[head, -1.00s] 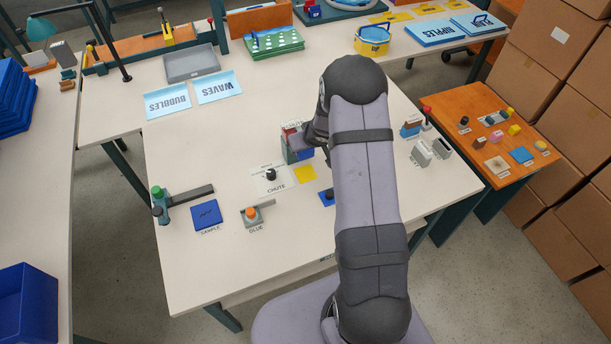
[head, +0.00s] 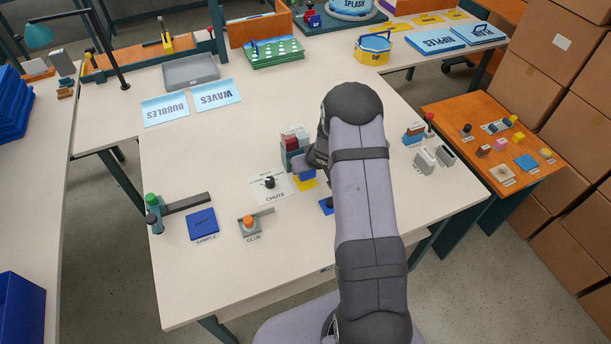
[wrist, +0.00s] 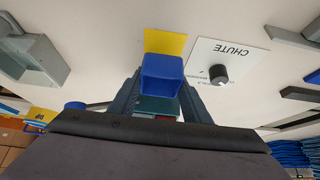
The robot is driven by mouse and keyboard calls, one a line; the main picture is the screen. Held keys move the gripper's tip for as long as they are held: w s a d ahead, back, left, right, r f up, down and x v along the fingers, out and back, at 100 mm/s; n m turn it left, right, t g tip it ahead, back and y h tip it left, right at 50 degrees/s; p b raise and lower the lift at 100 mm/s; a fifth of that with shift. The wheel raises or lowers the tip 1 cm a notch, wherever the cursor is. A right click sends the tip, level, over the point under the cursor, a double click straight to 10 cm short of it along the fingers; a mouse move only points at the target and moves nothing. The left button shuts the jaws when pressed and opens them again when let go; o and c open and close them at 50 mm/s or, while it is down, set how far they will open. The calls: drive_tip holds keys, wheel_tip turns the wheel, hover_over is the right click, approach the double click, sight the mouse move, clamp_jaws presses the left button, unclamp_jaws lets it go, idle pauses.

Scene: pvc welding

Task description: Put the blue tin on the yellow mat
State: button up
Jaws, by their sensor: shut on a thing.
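The blue tin (wrist: 162,74) is between the fingers of my gripper (wrist: 160,90) in the wrist view, and the gripper is shut on it. In the head view a little of the blue tin (head: 306,173) shows beside my gripper (head: 308,168), just at the yellow mat. The yellow mat (wrist: 165,41) lies flat on the white table, and the tin covers its near part in the wrist view. In the head view part of the yellow mat (head: 307,184) shows below the tin. I cannot tell whether the tin touches the mat.
A chute card with a black knob (head: 270,183) lies left of the mat. The chute with red blocks (head: 294,143) stands close behind the gripper. A blue item (head: 326,205), partly hidden by my arm, is to the front right.

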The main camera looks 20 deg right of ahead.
sight(306, 174)
drive_tip(key=shift+f+b, duration=0.85)
drive_tip(key=shift+f, duration=1)
drive_tip(key=shift+f, duration=0.1)
drive_tip(key=shift+f, duration=0.1)
drive_tip(key=o, duration=1.1)
drive_tip(key=shift+r, duration=0.35)
drive_tip(key=p+v, duration=0.1)
drive_tip(key=v, duration=1)
drive_tip(key=shift+s+r+p, duration=0.25)
drive_tip(key=shift+r+p, duration=0.1)
drive_tip(key=shift+p, duration=0.05)
